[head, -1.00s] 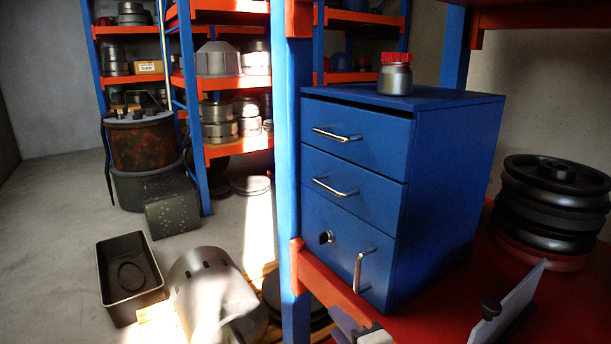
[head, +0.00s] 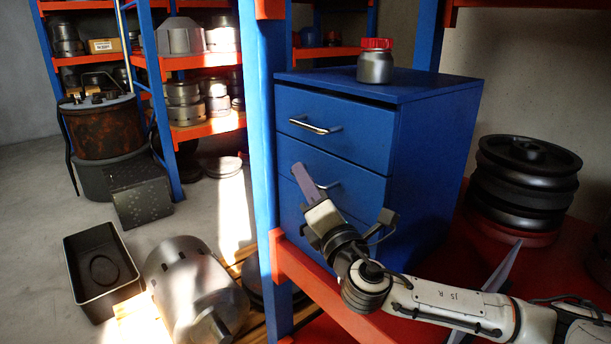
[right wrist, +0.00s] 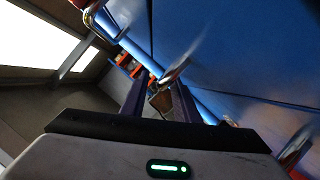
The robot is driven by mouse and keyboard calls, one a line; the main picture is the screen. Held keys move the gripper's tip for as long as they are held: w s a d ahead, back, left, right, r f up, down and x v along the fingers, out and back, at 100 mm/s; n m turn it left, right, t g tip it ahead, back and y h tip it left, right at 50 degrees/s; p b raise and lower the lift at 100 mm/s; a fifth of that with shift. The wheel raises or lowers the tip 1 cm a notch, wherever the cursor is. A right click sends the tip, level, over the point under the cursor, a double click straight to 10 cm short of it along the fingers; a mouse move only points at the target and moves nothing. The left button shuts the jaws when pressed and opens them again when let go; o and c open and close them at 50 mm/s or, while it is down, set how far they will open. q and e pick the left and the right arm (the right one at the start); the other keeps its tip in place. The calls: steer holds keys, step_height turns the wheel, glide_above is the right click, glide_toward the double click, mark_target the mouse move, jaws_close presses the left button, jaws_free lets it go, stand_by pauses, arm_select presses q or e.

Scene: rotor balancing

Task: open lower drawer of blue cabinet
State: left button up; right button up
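The blue cabinet (head: 432,160) has three drawers in its front. The upper drawer (head: 350,127) and middle drawer (head: 360,183) carry bar handles. The lower drawer (head: 290,213) looks shut; my right gripper and wrist hide most of its front, including its handle in the head view. My right gripper (head: 305,182) is in front of the cabinet, fingers pointing up and left near the middle handle (head: 329,185). In the right wrist view its purple fingers (right wrist: 160,98) stand apart, with a blurred metal handle (right wrist: 176,72) near their tips. Contact cannot be told. My left gripper is not in view.
A red-lidded jar (head: 375,62) stands on the cabinet. A blue post (head: 266,150) rises close left of the drawers. Black discs (head: 525,180) are stacked at right on the red shelf (head: 460,248). A grey sheet (head: 503,266) stands upright near my right arm.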

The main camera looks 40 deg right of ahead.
steer(key=shift+w+r, duration=0.1)
steer(key=shift+w, duration=0.3)
jaws_close()
